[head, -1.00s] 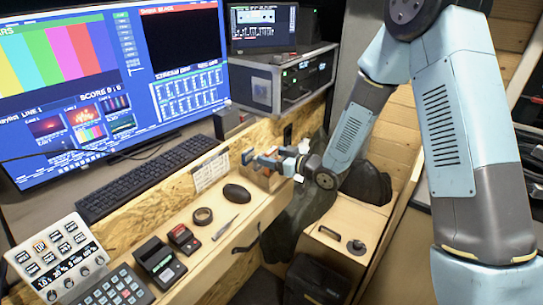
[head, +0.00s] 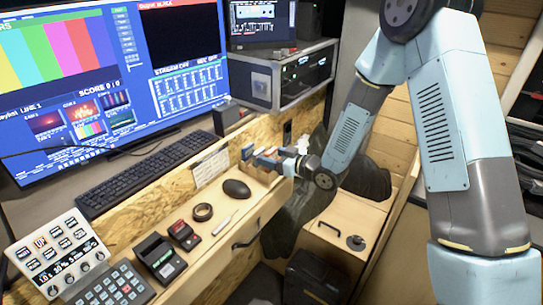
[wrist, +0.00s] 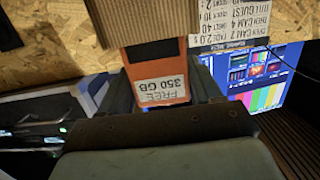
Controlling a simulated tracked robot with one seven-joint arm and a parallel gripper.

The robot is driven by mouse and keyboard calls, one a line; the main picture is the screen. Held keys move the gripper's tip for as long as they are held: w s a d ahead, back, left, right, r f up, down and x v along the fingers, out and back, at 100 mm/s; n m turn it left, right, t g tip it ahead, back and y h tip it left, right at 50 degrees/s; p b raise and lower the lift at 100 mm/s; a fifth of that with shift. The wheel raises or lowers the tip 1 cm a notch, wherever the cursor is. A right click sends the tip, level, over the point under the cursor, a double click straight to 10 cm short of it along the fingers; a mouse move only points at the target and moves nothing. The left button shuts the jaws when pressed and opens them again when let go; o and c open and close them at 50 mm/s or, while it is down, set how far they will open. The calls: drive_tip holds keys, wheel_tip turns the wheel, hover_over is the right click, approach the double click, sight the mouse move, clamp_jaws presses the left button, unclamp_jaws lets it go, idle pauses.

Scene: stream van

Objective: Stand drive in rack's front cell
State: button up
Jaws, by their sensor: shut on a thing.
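An orange drive (wrist: 156,75) with a white label reading "FREE 350 GB" is between the fingers of my gripper (wrist: 160,90) in the wrist view. The gripper is shut on it. In the head view my gripper (head: 284,160) is at the right side of the small wooden rack (head: 262,174), at the desk's back right. A blue item (head: 247,153) shows at the rack's left end. The rack's cells are too small and too covered to tell apart, and I cannot tell whether the held drive touches the rack.
A black mouse (head: 237,188), tape roll (head: 202,212) and card readers (head: 160,257) lie on the desk in front. The keyboard (head: 148,182) and large monitor (head: 110,80) are left. A black-fronted equipment case (head: 290,75) stands behind the rack.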

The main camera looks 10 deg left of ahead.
drive_tip(key=shift+f, duration=1.1)
drive_tip(key=o, duration=1.2)
drive_tip(key=v, duration=1.4)
drive_tip(key=w+d+r+m+t+h, duration=0.2)
drive_tip(key=w+d+r+t+h, duration=0.1)
drive_tip(key=w+d+r+h, duration=0.5)
drive_tip(key=s+d+r+m+h, duration=0.45)
drive_tip(key=d+r, duration=0.35)
drive_tip(key=d, duration=0.3)
drive_tip(key=s+d+r+m+g+h, duration=0.1)
drive_tip(key=s+d+r+m+h, duration=0.25)
drive_tip(key=s+d+r, duration=0.55)
drive_tip(key=s+m+g, duration=0.1)
drive_tip(key=s, duration=0.4)
drive_tip(key=s+r+m+g, duration=0.1)
drive_tip(key=s, duration=0.4)
drive_tip(key=s+a+r+m+y, duration=0.1)
drive_tip(key=s, duration=0.4)
drive_tip(key=shift+s+r+g, duration=0.15)
drive_tip(key=shift+r+g, duration=0.05)
drive_tip(key=shift+g, duration=0.2)
